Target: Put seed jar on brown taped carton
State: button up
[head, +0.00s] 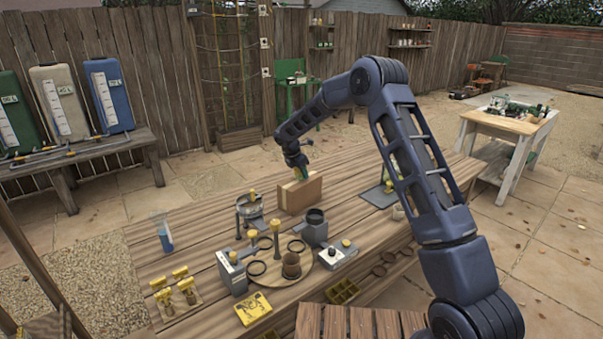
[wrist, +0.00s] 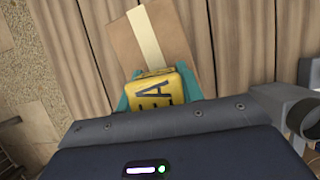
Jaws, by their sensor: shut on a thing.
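The seed jar (wrist: 160,92), a yellow block-like container with dark letters on it, is between the teal fingers of my gripper (wrist: 156,84) in the wrist view. My gripper is shut on it. The brown taped carton (head: 301,197) stands on the wooden table in the head view. In the wrist view the carton (wrist: 121,48) shows just beyond the jar, with a pale tape strip down it. In the head view my gripper (head: 300,175) is at the carton's top; the jar is mostly hidden there. I cannot tell whether jar and carton touch.
A metal pot-like item (head: 250,210) stands left of the carton and a dark cup (head: 315,217) in front. A round board (head: 297,275) with several items lies nearer. A blue-filled glass (head: 165,236) stands far left. Bare planks lie left of the carton.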

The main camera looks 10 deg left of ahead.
jog(key=o, duration=1)
jog(key=shift+f, duration=0.1)
jog(key=shift+o, duration=0.2)
jog(key=v, duration=1.2)
jog(key=s+d+r+m, duration=0.4)
jog(key=s+d+r, duration=0.15)
jog(key=d, duration=0.45)
jog(key=s+d+r+m+y, duration=0.1)
jog(key=s+d+r+m, duration=0.35)
jog(key=d+r, duration=0.35)
jog(key=s+d+r+m, duration=0.4)
jog(key=s+d+r, duration=0.15)
jog(key=d, duration=0.55)
jog(key=s+d+m+y, duration=0.1)
jog(key=s+d+m, duration=0.6)
jog(key=s+d, duration=0.55)
jog(key=s+d+f+m, duration=0.1)
jog(key=s+m, duration=0.1)
jog(key=s, duration=0.3)
jog(key=s+d+f+m+t, duration=0.1)
jog(key=s+m, duration=0.2)
jog(key=s, duration=0.3)
jog(key=s+d+f+m+y, duration=0.1)
jog(key=s+d+f+m, duration=0.1)
jog(key=s, duration=0.4)
